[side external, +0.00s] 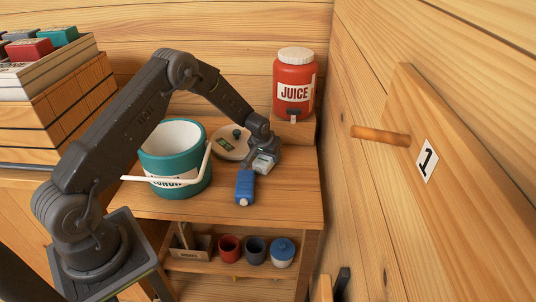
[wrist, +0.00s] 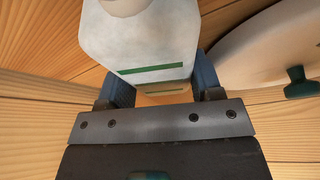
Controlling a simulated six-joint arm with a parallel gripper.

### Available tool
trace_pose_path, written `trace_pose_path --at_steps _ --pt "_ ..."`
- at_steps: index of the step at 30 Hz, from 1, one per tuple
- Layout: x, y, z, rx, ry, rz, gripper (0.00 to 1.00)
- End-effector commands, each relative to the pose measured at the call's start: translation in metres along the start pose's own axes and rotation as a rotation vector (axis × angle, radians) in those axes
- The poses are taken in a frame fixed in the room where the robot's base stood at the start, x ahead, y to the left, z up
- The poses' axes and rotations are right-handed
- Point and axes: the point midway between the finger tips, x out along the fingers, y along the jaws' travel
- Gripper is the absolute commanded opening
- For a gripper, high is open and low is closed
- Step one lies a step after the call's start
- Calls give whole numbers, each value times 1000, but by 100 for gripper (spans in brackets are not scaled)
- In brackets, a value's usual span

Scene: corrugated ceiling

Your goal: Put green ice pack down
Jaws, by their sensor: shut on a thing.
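The green ice pack is a white, bottle-shaped pack with green stripes (wrist: 145,45) in the wrist view. It also shows as a small pale shape (side external: 263,164) in the side view. My gripper (side external: 264,157) is shut on it, with a blue finger on each side. It is over the right part of the wooden table (side external: 290,195). I cannot tell whether the pack touches the tabletop. The pack's far end is cut off by the top edge of the wrist view.
A blue pack (side external: 244,187) lies just in front of my gripper. A round white lid with a green knob (side external: 237,133) lies behind left. A teal lunch bucket (side external: 170,165) stands left, its white handle sticking out. A red juice jug (side external: 295,85) stands behind. The table's front right is bare.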

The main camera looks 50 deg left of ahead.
Motion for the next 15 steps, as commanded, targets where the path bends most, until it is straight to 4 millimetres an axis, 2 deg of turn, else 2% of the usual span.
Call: trace_pose_path --at_steps 8,9,12,15 --pt "2 0 0 0 2 0 28" --pt "2 0 1 0 1 0 62" --pt "2 0 1 0 0 0 70" --pt "2 0 1 0 0 0 70"
